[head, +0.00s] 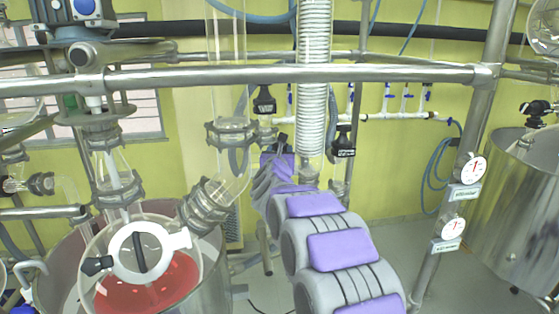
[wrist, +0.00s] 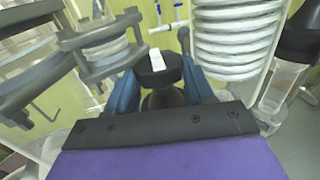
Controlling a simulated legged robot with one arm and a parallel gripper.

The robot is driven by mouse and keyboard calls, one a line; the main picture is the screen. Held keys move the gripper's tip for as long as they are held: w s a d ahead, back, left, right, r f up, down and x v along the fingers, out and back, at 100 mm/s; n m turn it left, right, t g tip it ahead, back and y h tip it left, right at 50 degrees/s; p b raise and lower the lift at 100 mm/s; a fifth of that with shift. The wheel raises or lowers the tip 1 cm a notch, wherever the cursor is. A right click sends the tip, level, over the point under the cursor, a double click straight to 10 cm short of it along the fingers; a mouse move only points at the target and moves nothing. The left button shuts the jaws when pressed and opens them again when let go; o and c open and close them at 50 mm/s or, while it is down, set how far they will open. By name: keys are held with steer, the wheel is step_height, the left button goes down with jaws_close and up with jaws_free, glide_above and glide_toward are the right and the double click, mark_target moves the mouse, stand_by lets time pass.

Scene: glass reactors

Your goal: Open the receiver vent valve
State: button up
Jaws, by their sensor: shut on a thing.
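A black valve knob (wrist: 156,77) with a white label on top sits between the two blue fingers of my gripper (wrist: 161,68) in the wrist view. The fingers are closed against its sides. A dark tapered part shows below the knob. In the head view my arm reaches up the middle, and my gripper (head: 283,140) is mostly hidden behind its own links, so the held knob cannot be made out there. Two black labelled valve handles show nearby, one at upper left (head: 264,100) and one at right (head: 343,141). I cannot read which is the receiver vent.
A white ribbed coil (head: 314,80) hangs just right of my gripper. A glass tube with clamps (head: 231,130) stands to the left. A horizontal steel rail (head: 250,77) crosses above. A glass reactor with a red interior (head: 140,280) is at lower left, a steel tank (head: 515,210) at right.

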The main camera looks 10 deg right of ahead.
steer(key=y+b, duration=0.1)
steer(key=b, duration=0.1)
steer(key=shift+f+n+b, duration=0.3)
steer(key=shift+f+b, duration=0.05)
steer(key=shift+b, duration=0.05)
steer(key=y+b, duration=0.1)
steer(key=b, duration=0.1)
steer(key=n+y+b, duration=0.1)
steer(key=b, duration=0.1)
steer(key=shift+d+r+n+t+b, duration=0.1)
steer(key=shift+r+n+t+b, duration=0.1)
steer(key=shift+n+t+b, duration=0.1)
steer(key=shift+d+r+n+y+b, duration=0.15)
steer(key=shift+n+y+b, duration=0.15)
steer(key=shift+n+y, duration=0.5)
steer(key=shift+d+r+n+y+b, duration=0.15)
steer(key=shift+n+y+b, duration=0.15)
steer(key=shift+y, duration=0.9)
steer(key=n+y+p, duration=0.1)
steer(key=y, duration=0.1)
steer(key=n+g+y+p, duration=0.1)
steer(key=p, duration=0.1)
steer(key=shift+d+n+y, duration=0.2)
steer(key=shift+n+y, duration=0.1)
steer(key=shift+y, duration=0.1)
steer(key=shift+w+n+g+y+p, duration=0.1)
steer(key=shift+n+g+y+p, duration=0.55)
steer(key=shift+y+p, duration=0.45)
